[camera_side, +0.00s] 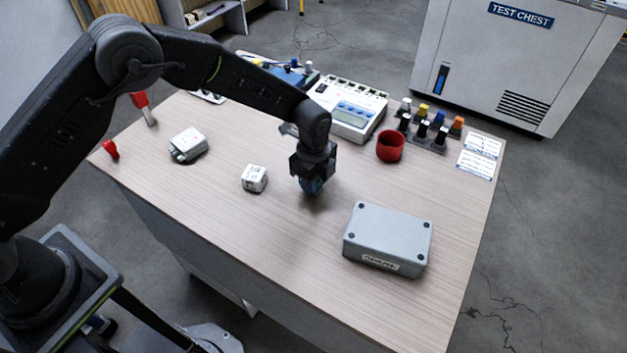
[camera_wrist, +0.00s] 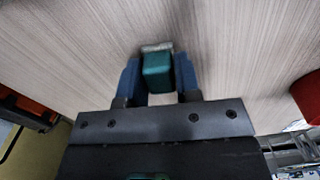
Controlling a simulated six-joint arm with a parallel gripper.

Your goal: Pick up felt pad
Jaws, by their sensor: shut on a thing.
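The felt pad (camera_wrist: 157,73) shows in the wrist view as a teal-green block with a pale grey far end. It sits between the two blue fingers of my gripper (camera_wrist: 158,80), which is shut on it. In the side view my gripper (camera_side: 312,186) points down over the middle of the table, and its fingers hide most of the pad. A shadow lies close below the fingertips. I cannot tell whether the pad touches the tabletop.
A small white block (camera_side: 254,178) is left of my gripper, and a grey box (camera_side: 388,238) is at front right. A red cup (camera_side: 390,146), a white meter (camera_side: 348,108) and a rack of coloured caps (camera_side: 428,130) stand behind. A white module (camera_side: 187,144) is farther left.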

